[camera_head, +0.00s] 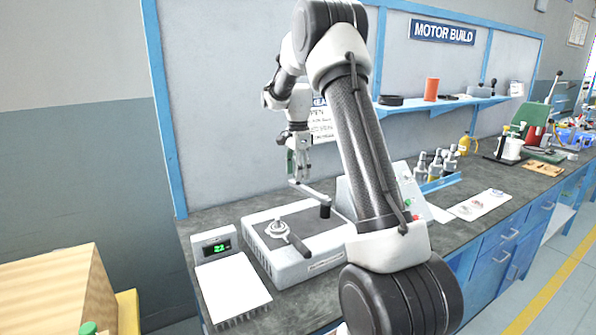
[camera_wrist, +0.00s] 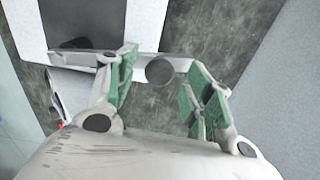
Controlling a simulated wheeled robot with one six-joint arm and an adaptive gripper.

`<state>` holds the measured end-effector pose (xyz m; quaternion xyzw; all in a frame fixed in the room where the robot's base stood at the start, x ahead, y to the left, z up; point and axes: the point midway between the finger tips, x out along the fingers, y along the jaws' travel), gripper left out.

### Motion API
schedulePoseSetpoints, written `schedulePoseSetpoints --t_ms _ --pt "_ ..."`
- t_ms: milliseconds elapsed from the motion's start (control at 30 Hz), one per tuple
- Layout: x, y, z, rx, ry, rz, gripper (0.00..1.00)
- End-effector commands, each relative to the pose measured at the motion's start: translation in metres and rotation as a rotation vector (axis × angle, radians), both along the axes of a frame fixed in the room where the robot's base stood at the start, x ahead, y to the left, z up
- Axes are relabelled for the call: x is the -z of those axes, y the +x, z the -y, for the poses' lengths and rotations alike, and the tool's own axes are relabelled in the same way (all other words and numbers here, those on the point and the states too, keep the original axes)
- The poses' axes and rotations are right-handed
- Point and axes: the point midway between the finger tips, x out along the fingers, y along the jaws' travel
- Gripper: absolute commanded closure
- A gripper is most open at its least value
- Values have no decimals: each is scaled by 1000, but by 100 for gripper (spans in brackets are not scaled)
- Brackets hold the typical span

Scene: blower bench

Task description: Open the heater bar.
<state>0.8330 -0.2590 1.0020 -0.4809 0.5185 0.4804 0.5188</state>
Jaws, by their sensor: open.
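A grey bar (camera_head: 312,193), which looks like the heater bar, reaches over the far edge of a light grey machine (camera_head: 318,268) with a dark top plate. A dark upright cylinder (camera_head: 325,210) is at its near right end. My gripper (camera_head: 301,177) points down just above the bar's far left end, its fingers spread. In the wrist view, the green-padded fingers of my gripper (camera_wrist: 162,65) stand apart. The bar (camera_wrist: 145,62) crosses the gap, with a round dark grey end (camera_wrist: 160,71) between the fingers. I cannot tell whether a finger touches it.
A clamp with a black handle (camera_head: 297,243) sits on the machine's plate. A display unit (camera_head: 215,245) with a white plate (camera_head: 233,284) stands at left. A sloped control box (camera_head: 410,190) and several bottles (camera_head: 437,164) stand at right. The back wall is close behind my gripper.

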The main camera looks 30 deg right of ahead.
Motion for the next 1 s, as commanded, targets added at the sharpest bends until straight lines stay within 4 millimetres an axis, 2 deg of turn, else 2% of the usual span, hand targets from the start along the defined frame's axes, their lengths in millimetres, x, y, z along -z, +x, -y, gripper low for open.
schedulePoseSetpoints --t_ms 167,500,633,800,1000 --pt "-11 1 0 0 0 3 48" --pt "-83 1 0 0 0 4 48" --pt "-104 1 0 0 0 2 48" --pt "-118 0 0 0 0 1 48" --pt "-120 0 0 0 0 0 48"
